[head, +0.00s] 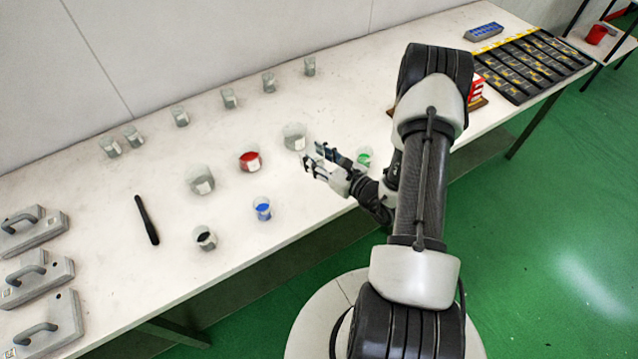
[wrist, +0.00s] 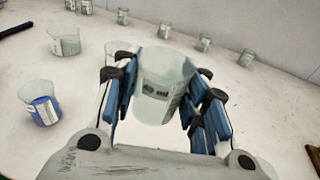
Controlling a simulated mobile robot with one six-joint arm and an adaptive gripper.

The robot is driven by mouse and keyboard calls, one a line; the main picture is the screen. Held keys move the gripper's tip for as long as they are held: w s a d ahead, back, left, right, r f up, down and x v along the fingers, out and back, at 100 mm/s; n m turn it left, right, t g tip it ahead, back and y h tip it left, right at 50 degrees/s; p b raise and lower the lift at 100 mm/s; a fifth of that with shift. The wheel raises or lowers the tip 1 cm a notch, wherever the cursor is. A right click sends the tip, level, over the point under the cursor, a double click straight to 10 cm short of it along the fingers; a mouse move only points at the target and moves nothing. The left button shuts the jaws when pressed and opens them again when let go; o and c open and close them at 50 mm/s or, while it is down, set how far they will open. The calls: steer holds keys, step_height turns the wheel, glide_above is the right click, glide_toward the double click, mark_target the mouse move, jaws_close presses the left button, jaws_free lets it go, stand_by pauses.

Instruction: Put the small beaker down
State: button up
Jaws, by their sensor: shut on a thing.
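A small clear beaker (wrist: 163,85) with a printed label stands between my fingers in the wrist view. My gripper (wrist: 163,100) is shut on it, with blue-padded fingers on both sides. It looks upright and I see no coloured contents in it. In the head view my gripper (head: 320,160) is over the front half of the table, just right of a large clear beaker (head: 295,136). There the held beaker is hard to make out among the fingers. I cannot tell whether its base touches the table.
The white table (head: 110,210) holds a red-filled beaker (head: 250,160), a blue-filled one (head: 262,209), a dark-filled one (head: 205,238), a large clear one (head: 200,180) and a green-filled one (head: 365,156) beside my wrist. Several small empty beakers line the back. A black stick (head: 147,219) lies left.

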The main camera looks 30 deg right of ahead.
mark_target(317, 188)
step_height(317, 188, down, 11)
steer(key=b, duration=0.2)
steer(key=shift+s+f+b, duration=0.1)
steer(key=shift+f+b, duration=0.1)
steer(key=shift+b, duration=0.2)
steer(key=shift+f, duration=0.1)
steer(key=o, duration=0.6)
steer(key=shift+f, duration=0.1)
steer(key=o, duration=0.5)
